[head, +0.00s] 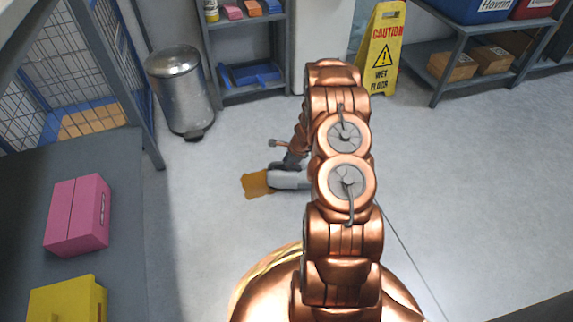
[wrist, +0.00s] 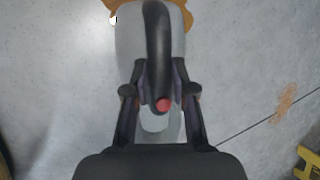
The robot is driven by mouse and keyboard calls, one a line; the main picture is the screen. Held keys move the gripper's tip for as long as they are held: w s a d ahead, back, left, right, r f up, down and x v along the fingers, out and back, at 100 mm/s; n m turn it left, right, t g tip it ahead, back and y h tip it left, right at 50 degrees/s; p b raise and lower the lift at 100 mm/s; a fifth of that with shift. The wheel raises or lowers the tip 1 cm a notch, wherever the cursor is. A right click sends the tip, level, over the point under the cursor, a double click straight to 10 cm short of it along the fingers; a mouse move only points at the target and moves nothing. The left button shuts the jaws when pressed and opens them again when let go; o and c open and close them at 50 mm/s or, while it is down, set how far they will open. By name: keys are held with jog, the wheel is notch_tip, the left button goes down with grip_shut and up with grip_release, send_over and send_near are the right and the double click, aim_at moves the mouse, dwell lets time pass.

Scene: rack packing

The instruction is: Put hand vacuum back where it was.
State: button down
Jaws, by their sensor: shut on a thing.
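The hand vacuum (head: 287,179) has a light grey body and shows left of my arm in the head view, over the floor. In the wrist view its grey body (wrist: 128,45), dark curved handle and red button (wrist: 163,104) fill the middle. My gripper (wrist: 160,95) is shut on the hand vacuum, with one finger on each side of the handle. In the head view my gripper (head: 291,163) is partly hidden by my arm. Whether the vacuum touches the floor is unclear.
An orange-brown patch (head: 257,185) shows at the vacuum's front end; I cannot tell if it lies on the floor. A trash can (head: 181,90), shelf (head: 250,93), yellow wet floor sign (head: 381,50) and right rack (head: 440,88) stand behind. A dark table (head: 125,190) bears pink and yellow boxes.

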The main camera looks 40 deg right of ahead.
jog(key=c, duration=1)
grip_release()
jog(key=shift+o, duration=0.2)
